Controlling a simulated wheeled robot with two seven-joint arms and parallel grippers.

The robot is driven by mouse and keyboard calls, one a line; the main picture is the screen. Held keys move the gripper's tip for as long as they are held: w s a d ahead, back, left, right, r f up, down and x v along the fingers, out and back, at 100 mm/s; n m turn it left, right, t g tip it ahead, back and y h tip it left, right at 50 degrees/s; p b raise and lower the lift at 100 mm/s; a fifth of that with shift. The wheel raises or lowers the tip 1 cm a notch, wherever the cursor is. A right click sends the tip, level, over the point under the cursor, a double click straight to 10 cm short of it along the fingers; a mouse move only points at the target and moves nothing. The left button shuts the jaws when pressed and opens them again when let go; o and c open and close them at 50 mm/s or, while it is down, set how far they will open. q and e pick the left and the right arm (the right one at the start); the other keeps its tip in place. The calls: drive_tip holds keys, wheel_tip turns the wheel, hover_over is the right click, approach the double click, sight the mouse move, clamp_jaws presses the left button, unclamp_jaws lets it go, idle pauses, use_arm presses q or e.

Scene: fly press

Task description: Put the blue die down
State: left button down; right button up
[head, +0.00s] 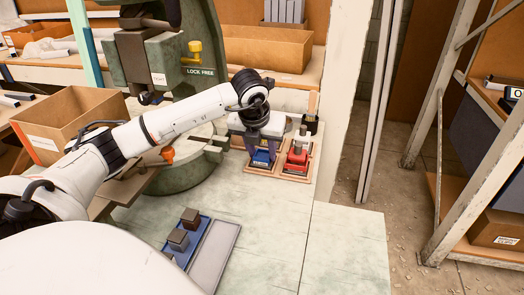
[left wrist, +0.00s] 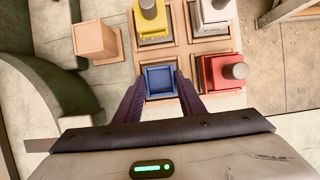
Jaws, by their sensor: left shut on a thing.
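The blue die (left wrist: 160,80) is between the fingers of my left gripper (left wrist: 162,92), which is shut on it. In the left wrist view it sits over the near left square of a wooden rack (left wrist: 182,60). I cannot tell if it touches the rack. In the head view the blue die (head: 262,159) shows low under my left gripper (head: 264,152), at the rack's left side. A red die (left wrist: 218,72) with a grey post stands in the square to its right. A yellow die (left wrist: 152,18) and a white die (left wrist: 214,14) stand in the far squares. My right gripper is not seen.
A green fly press (head: 180,140) marked LOCK FREE stands left of the rack. A small wooden block (left wrist: 95,40) is beside the rack. A blue tray (head: 205,226) with grey and brown blocks lies nearer, beside a grey plate (head: 218,250). The bench's right part is clear.

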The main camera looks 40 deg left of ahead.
use_arm(q)
drive_tip(key=c, duration=1.2)
unclamp_jaws()
drive_tip(key=shift+f, duration=0.1)
drive_tip(key=shift+o, duration=0.2)
drive_tip(key=shift+s+d+r, duration=0.1)
drive_tip(key=shift+r, duration=0.5)
drive_tip(key=v, duration=1.1)
drive_tip(key=shift+s, duration=0.15)
